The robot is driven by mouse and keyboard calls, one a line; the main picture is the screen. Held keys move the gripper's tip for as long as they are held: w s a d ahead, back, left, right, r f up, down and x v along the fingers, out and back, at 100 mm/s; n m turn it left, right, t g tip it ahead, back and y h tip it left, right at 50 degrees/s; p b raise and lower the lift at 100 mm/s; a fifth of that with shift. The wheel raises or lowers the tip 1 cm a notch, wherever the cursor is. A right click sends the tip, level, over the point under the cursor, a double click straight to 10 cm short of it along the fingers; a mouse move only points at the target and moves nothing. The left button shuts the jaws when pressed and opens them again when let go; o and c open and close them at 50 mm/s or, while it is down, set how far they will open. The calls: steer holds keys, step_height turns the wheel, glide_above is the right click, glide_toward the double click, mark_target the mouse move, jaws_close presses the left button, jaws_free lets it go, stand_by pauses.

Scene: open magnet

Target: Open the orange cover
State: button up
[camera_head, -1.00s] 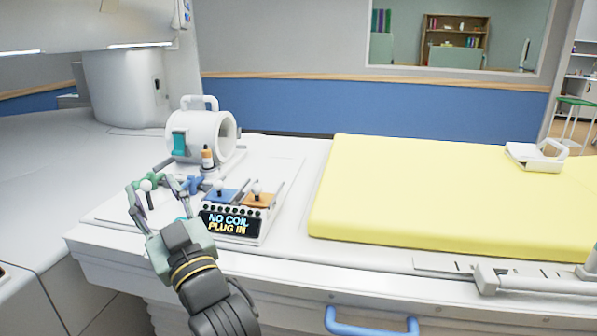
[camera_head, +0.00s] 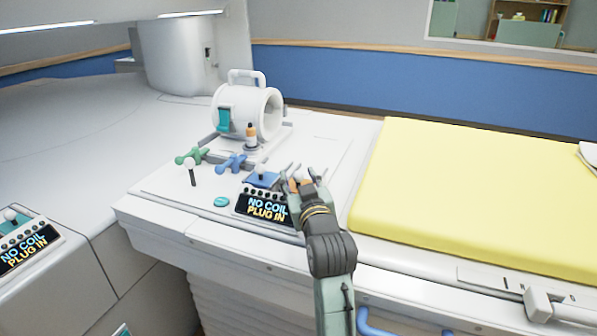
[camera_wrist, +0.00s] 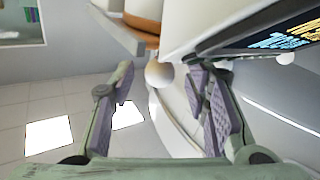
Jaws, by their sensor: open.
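The orange cover (camera_head: 301,185) is on the right of the small control box, beside the blue cover (camera_head: 263,179), and is mostly hidden behind my gripper (camera_head: 304,175) in the head view. My gripper is open around the cover area. In the wrist view, a round white knob (camera_wrist: 158,75) shows between the open fingers (camera_wrist: 160,98), nearer the right finger, with no clear contact. Orange surfaces (camera_wrist: 150,41) show just above the knob. I cannot tell whether the cover has lifted at all.
The display (camera_head: 264,207) reading "NO COIL PLUG IN" is on the box front. A white coil (camera_head: 243,105), a small bottle (camera_head: 250,137) and green (camera_head: 192,156) and blue (camera_head: 231,162) handles stand nearby. A yellow mattress (camera_head: 470,200) lies to the right.

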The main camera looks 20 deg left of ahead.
steer(key=shift+x, duration=0.75)
steer(key=shift+c, duration=0.3)
jaws_close()
